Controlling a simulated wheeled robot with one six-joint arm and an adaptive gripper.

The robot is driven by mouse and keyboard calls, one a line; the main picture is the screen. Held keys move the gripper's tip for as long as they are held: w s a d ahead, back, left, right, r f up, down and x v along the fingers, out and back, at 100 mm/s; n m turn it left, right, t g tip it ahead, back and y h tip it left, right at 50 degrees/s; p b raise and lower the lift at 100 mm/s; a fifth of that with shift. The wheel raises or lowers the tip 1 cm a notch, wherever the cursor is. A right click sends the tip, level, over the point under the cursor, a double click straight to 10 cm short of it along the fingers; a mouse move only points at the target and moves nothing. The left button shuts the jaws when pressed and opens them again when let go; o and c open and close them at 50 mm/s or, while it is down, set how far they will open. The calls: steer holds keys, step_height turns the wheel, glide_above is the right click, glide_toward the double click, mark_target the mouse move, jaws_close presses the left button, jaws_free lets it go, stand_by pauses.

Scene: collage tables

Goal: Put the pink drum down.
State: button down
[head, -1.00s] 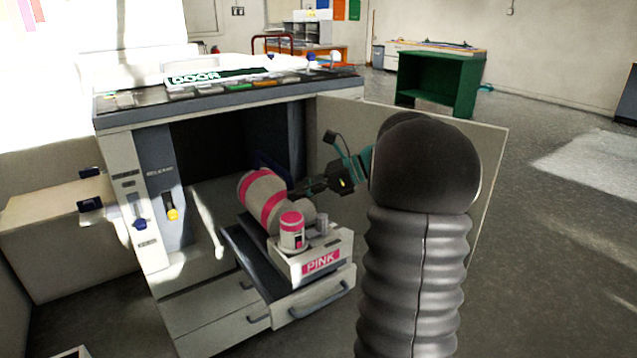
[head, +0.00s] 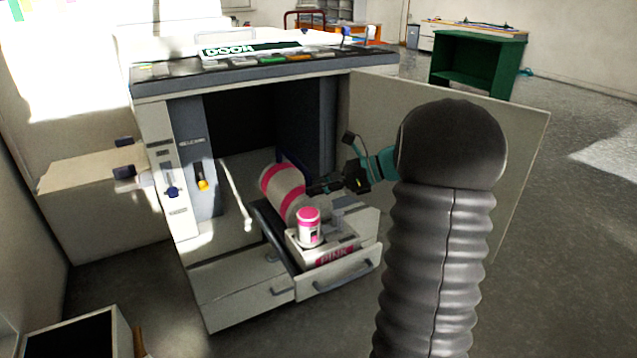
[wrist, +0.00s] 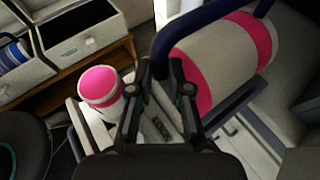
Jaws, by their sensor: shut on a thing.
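The pink drum (head: 285,190) is a large pale cylinder with pink bands and a blue handle. It lies tilted over the pulled-out drawer of the copier. It also shows in the wrist view (wrist: 215,62). My gripper (head: 318,187) is at the drum's near right side. In the wrist view my gripper (wrist: 161,68) is shut on the blue handle (wrist: 168,45). I cannot tell whether the drum touches the drawer beneath it. The "PINK" label (head: 335,257) is on the front of the drawer unit.
A small pink-and-white bottle (head: 308,227) stands on the drawer unit beside the drum. The copier's open door (head: 450,150) is to the right, behind my arm. A green cabinet (head: 478,65) stands farther back. Grey bins (wrist: 75,30) show in the wrist view, one with a blue-banded cylinder (wrist: 12,55).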

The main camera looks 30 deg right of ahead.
steer(key=shift+r, duration=0.15)
steer(key=c, duration=1.1)
jaws_free()
